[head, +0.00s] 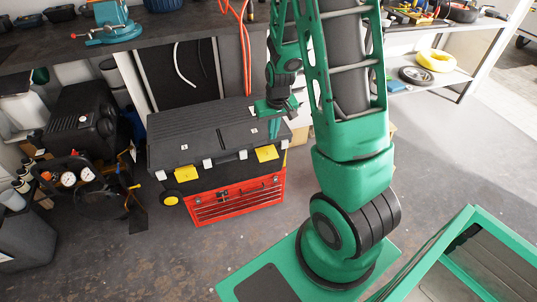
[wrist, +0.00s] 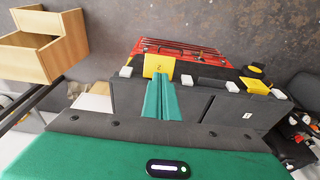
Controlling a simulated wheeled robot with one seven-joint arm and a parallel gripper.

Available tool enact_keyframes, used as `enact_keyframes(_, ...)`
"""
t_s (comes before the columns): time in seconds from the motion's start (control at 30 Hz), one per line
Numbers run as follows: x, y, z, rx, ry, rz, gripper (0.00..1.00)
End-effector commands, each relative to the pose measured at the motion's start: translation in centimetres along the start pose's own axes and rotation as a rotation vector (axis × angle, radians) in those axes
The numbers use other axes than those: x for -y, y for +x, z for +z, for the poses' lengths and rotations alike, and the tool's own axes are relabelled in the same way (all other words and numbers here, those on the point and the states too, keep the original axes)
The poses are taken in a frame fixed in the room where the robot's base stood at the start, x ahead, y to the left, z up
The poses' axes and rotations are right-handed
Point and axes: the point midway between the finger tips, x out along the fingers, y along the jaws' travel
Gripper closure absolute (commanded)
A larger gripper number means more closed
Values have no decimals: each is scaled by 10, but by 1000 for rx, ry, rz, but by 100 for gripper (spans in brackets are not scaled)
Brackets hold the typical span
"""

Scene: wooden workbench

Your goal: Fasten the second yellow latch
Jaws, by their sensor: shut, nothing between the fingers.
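A black toolbox (head: 205,135) with a closed lid sits on a red drawer cabinet. Two yellow latches are on its front edge: the right one (head: 267,153) and the left one (head: 186,173). In the wrist view, the latch marked 2 (wrist: 158,66) lies just beyond my fingertips, and the other latch (wrist: 256,86) is farther right. My gripper (head: 274,130) is shut and empty, over the lid's right part behind the right latch. Its green fingers (wrist: 161,84) point at latch 2. I cannot tell whether they touch it, nor whether either latch is fastened.
The red drawer cabinet (head: 235,197) stands on the floor below a dark workbench (head: 180,25). A black compressor with gauges (head: 85,175) stands at the left. A wooden box (wrist: 45,42) shows in the wrist view. The floor before the cabinet is clear.

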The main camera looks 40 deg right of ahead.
Motion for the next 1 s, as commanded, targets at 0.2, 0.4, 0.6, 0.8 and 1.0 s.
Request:
enact_keyframes(0.2, 0, 1, 0, 1, 1, 0, 100)
enact_keyframes(0.4, -1, 14, 1, 4, 1, 1, 100)
enact_keyframes(0.6, -1, 42, 1, 5, 2, 2, 100)
enact_keyframes(0.8, -1, 71, 1, 5, 3, 1, 100)
enact_keyframes(1.0, -2, 99, 1, 4, 3, 2, 100)
